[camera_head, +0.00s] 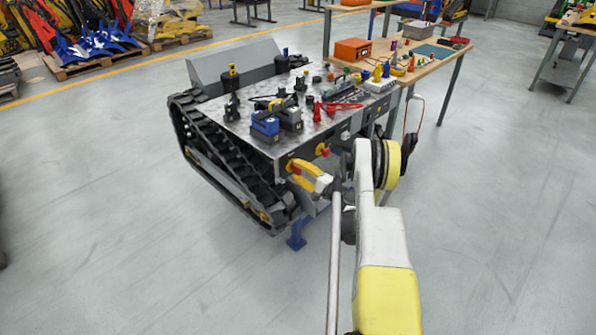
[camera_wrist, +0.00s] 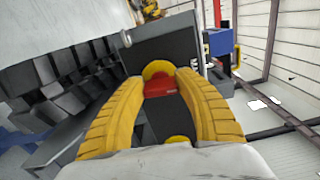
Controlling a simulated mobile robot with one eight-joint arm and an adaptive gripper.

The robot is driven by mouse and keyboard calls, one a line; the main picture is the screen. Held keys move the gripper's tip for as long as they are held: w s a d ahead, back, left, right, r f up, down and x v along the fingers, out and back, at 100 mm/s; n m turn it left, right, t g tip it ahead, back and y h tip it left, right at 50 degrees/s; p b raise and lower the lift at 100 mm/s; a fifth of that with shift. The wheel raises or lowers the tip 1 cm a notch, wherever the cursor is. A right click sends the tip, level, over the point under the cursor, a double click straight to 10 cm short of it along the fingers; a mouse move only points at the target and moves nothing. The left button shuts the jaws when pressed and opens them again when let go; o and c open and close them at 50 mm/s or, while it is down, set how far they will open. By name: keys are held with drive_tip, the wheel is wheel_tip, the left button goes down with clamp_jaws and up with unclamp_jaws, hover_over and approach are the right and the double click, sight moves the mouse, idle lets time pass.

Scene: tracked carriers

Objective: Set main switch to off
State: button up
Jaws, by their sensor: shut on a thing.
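The tracked carrier (camera_head: 275,125) has a dark end panel with red-and-yellow controls. In the wrist view a red switch handle (camera_wrist: 160,87) on a round yellow plate (camera_wrist: 160,69) sits on the dark panel. My gripper (camera_head: 296,167) is at this panel, its yellow fingers on either side of the red handle and shut on it. The fingers (camera_wrist: 162,80) hide the handle's sides. In the head view the held switch is mostly hidden by the fingers. I cannot read any position marks on it.
Another red-and-yellow control (camera_head: 322,150) is on the panel, right of my gripper. The black track (camera_head: 235,165) runs along the carrier's left side. A wooden workbench (camera_head: 425,68) with tools stands behind at the right. The floor in front is clear.

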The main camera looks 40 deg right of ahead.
drive_tip(key=shift+n, duration=0.6)
drive_tip(key=o, duration=1.2)
